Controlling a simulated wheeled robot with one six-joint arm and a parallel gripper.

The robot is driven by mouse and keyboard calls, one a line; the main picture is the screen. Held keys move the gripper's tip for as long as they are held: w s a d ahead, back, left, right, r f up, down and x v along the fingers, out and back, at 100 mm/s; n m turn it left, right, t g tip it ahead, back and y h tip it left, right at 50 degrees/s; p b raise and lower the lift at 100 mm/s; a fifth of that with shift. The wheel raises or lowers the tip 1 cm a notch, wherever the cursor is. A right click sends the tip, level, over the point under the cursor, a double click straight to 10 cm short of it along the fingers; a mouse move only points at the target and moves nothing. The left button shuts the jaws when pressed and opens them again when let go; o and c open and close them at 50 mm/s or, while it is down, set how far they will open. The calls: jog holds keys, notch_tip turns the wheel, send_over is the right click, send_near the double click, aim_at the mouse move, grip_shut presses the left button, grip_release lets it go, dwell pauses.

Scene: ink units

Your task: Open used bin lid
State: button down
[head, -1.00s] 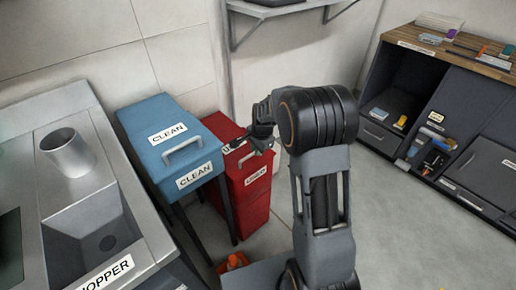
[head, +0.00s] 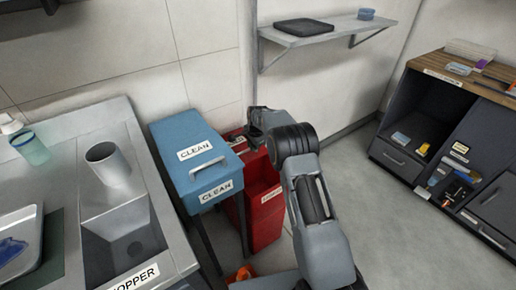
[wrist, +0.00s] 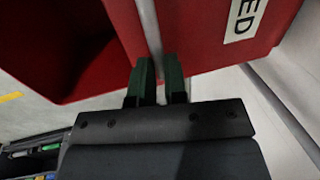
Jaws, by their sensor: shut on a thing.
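The red used bin (head: 264,210) stands right of the blue clean bin in the head view, its labelled front facing me. Its red lid (head: 234,138) is tilted up toward the wall, partly hidden behind the clean bin and my arm. In the wrist view the lid (wrist: 200,30) fills the top, with part of a label ending in "ED" at the right. My gripper (wrist: 158,82) is shut on the lid's grey bar handle (wrist: 149,25), which runs between its green-padded fingers. In the head view my gripper (head: 256,132) is above the bin, fingertips not clear.
The blue clean bin (head: 191,155) stands close at the left, its lid down. Left of it is a steel counter (head: 150,225) with a hopper and a metal cup (head: 108,163). A wall shelf (head: 330,32) hangs behind. Open floor lies to the right, before a dark cabinet (head: 410,120).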

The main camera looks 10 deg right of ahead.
jog(key=shift+w+a, duration=0.1)
jog(key=shift+w, duration=0.15)
jog(key=c, duration=1.2)
grip_release()
jog(key=shift+o, duration=0.2)
jog(key=shift+r, duration=0.1)
notch_tip(320, 180, up, 13)
jog(key=s+d+p, duration=0.1)
jog(key=s+p, duration=0.1)
jog(key=shift+s+r, duration=0.2)
jog(key=shift+s, duration=0.05)
